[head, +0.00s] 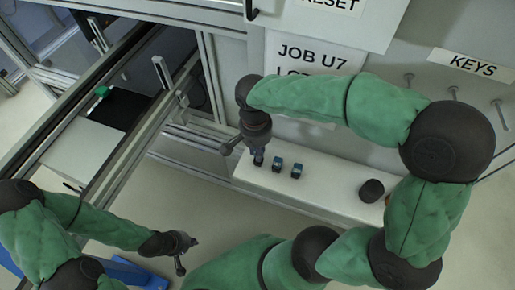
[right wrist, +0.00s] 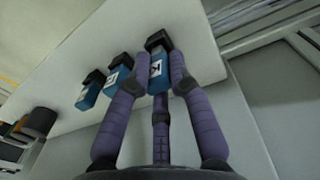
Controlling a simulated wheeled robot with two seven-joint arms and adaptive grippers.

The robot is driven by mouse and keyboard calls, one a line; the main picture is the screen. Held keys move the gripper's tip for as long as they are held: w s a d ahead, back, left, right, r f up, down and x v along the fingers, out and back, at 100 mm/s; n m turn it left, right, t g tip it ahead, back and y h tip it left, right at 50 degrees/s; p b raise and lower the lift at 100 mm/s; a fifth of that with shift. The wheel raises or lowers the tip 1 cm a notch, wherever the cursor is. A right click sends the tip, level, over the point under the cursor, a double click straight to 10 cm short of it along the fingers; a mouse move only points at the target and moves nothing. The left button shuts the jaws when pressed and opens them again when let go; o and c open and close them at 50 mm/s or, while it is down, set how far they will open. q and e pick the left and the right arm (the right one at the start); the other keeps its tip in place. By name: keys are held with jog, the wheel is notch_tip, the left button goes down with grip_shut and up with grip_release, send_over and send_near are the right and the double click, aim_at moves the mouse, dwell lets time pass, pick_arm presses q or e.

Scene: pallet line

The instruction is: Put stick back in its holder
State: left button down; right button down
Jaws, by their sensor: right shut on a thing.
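Three small blue sticks with black ends are on or at the white shelf (head: 325,190). My right gripper (head: 258,154) is shut on the leftmost blue stick in the head view; the right wrist view shows this stick (right wrist: 157,72) with a pale label between my fingers. It is at the shelf surface, and I cannot tell whether it touches it. The other two sticks, the middle one (head: 278,164) and the right one (head: 297,170), stand beside it. No holder is clearly recognisable. My left gripper (head: 181,262) hangs low over the floor, away from the shelf; its fingers are too small to judge.
A dark cup-like object (head: 371,190) stands further right on the shelf. A "KEYS" label (head: 474,66) and hooks are on the wall. The shelf between sticks and cup is clear.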

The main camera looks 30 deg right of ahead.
jog(key=shift+f, duration=0.35)
jog(key=c, duration=1.1)
grip_release()
jog(key=shift+c, duration=0.2)
jog(key=shift+r, duration=0.1)
notch_tip(320, 180, up, 9)
jog(key=p, duration=0.3)
jog(key=shift+w+a+f, duration=0.15)
jog(key=shift+f, duration=0.05)
